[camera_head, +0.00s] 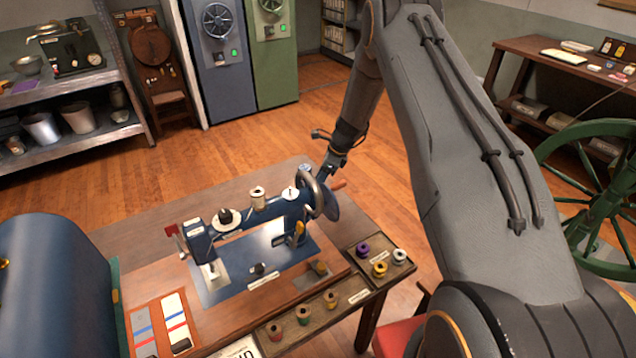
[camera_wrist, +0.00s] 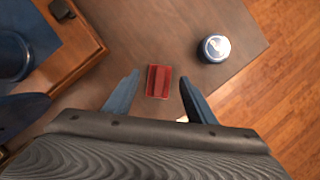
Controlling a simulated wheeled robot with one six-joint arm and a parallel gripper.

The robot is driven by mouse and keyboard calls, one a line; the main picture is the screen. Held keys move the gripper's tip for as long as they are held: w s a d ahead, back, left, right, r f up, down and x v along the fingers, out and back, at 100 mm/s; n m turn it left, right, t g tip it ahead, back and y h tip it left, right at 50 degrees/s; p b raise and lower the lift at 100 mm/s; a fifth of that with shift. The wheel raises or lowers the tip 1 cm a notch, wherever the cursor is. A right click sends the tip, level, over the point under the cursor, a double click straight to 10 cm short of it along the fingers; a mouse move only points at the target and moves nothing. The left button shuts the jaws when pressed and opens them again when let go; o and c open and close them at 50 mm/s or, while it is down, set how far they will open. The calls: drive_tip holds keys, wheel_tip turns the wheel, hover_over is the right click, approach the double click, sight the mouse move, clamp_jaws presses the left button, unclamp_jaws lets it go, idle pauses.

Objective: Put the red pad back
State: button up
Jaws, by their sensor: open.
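A small red pad (camera_wrist: 158,81) with a dark stripe lies flat on the brown wooden table in the wrist view. My gripper (camera_wrist: 160,84) is open, its two blue-grey fingers apart, one to each side of the pad in the picture. Nothing is between the fingers in their grip, and I cannot tell how high they are above the pad. In the head view my gripper (camera_head: 328,172) is at the far side of the table, behind the blue sewing machine (camera_head: 262,215). The pad on the table is hidden from the head view.
A round can with a pale top (camera_wrist: 214,48) stands right of the pad. The sewing machine's wooden base (camera_wrist: 85,50) is at the left. A spool tray (camera_head: 380,262) and swatch cards (camera_head: 146,328) lie on the table. Bare tabletop surrounds the pad.

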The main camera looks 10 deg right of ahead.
drive_tip(key=b+v, duration=0.3)
drive_tip(key=v, duration=0.8)
drive_tip(key=shift+r, duration=0.15)
drive_tip(key=shift+d, duration=0.1)
